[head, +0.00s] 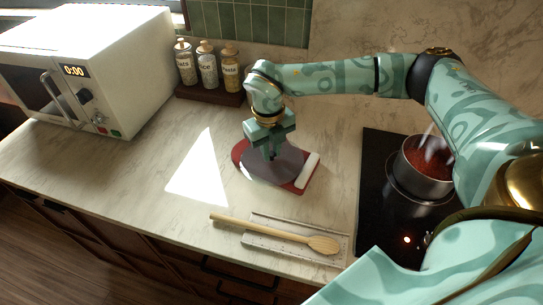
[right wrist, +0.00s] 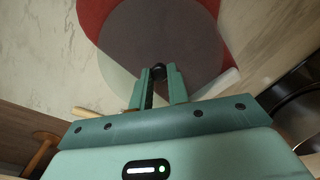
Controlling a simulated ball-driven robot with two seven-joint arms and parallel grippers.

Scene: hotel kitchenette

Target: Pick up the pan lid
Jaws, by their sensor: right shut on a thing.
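The pan lid (head: 287,169) is a dark grey disc on a red mat (head: 239,154) in the middle of the counter. In the right wrist view the lid (right wrist: 160,35) fills the upper middle, with a dark knob between the fingertips. My right gripper (head: 271,153) reaches down over the lid from above, and its jaws (right wrist: 160,75) are shut on the lid's knob. The lid looks to lie on or just above the mat; I cannot tell which. My left gripper is not in view.
A white block (head: 308,171) lies at the mat's right edge. A wooden spoon (head: 270,232) rests on a tray (head: 336,259) in front. A pot of red food (head: 426,178) stands on the black hob (head: 374,208). A microwave (head: 130,70) and jars (head: 208,66) stand behind.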

